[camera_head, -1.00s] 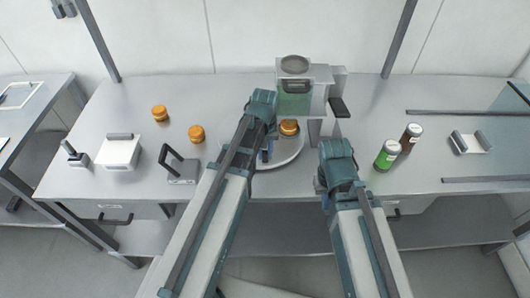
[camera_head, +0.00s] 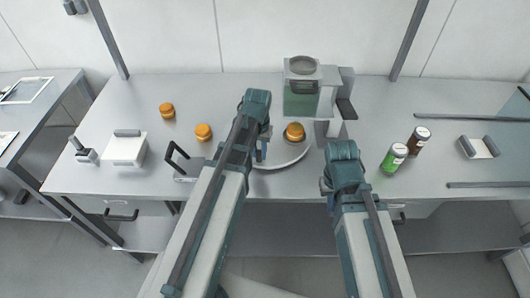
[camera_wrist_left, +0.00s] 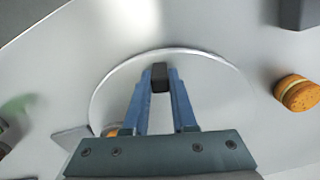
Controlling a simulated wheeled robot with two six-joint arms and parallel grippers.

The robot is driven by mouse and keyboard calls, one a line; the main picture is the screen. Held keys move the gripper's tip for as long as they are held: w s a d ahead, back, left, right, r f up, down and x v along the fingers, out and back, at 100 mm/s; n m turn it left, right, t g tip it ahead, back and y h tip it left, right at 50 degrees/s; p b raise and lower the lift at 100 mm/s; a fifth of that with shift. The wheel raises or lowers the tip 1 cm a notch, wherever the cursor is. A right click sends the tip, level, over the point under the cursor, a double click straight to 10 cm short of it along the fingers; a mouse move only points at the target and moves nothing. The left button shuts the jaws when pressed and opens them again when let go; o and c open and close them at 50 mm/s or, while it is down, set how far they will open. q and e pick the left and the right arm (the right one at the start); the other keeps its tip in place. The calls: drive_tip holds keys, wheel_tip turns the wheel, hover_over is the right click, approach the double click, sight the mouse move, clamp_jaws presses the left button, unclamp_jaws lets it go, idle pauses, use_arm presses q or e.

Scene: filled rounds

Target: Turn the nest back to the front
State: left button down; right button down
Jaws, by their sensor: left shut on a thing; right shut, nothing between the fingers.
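A pale round turntable (camera_head: 287,161) sits on the table below a dispenser. A bun-like orange round (camera_head: 295,130) sits on its right part, in what looks like a dark nest (camera_head: 304,139). My left gripper (camera_head: 262,156) is over the turntable's left front. In the left wrist view its fingers (camera_wrist_left: 160,84) are shut on a dark upright peg (camera_wrist_left: 160,76) near the rim. The turntable (camera_wrist_left: 215,85) fills the middle there, and the round (camera_wrist_left: 112,131) is mostly hidden behind my gripper. My right gripper (camera_head: 327,188) is shut and empty at the table's front edge; its fingertips are mostly hidden.
The dispenser (camera_head: 300,102) with a greenish window stands behind the turntable. Two loose rounds (camera_head: 167,110) (camera_head: 204,132) lie to the left, near a white box (camera_head: 125,150) and a black-handled tool (camera_head: 178,160). Green (camera_head: 394,158) and brown (camera_head: 417,140) bottles stand right of my right arm.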

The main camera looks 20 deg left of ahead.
sight(228, 124)
use_arm(q)
drive_tip(key=shift+a+m, duration=1)
drive_tip(key=shift+a, duration=0.3)
drive_tip(key=shift+w+a+m, duration=0.15)
drive_tip(key=shift+a+m, duration=0.45)
drive_tip(key=shift+a, duration=0.15)
drive_tip(key=shift+w+a+m, duration=0.15)
drive_tip(key=shift+a+m, duration=0.45)
drive_tip(key=shift+a, duration=0.15)
drive_tip(key=shift+w+a+m, duration=0.35)
drive_tip(key=shift+a+m, duration=0.3)
drive_tip(key=shift+a, duration=0.05)
drive_tip(key=shift+w+a+m, duration=0.4)
drive_tip(key=shift+a+m, duration=0.2)
drive_tip(key=shift+a, duration=0.15)
drive_tip(key=shift+w+a+m, duration=0.35)
drive_tip(key=shift+a+m, duration=0.3)
drive_tip(key=shift+a, duration=0.05)
drive_tip(key=shift+w+a+m, duration=1.55)
drive_tip(key=shift+m, duration=0.15)
drive_tip(key=shift+w+a+m, duration=0.5)
drive_tip(key=shift+w+m, duration=0.3)
drive_tip(key=shift+w, duration=0.05)
drive_tip(key=shift+w+a+m, duration=0.45)
drive_tip(key=shift+w+m, duration=0.35)
drive_tip(key=shift+w, duration=0.2)
drive_tip(key=c, duration=0.7)
unclamp_jaws()
drive_tip(key=shift+r, duration=0.1)
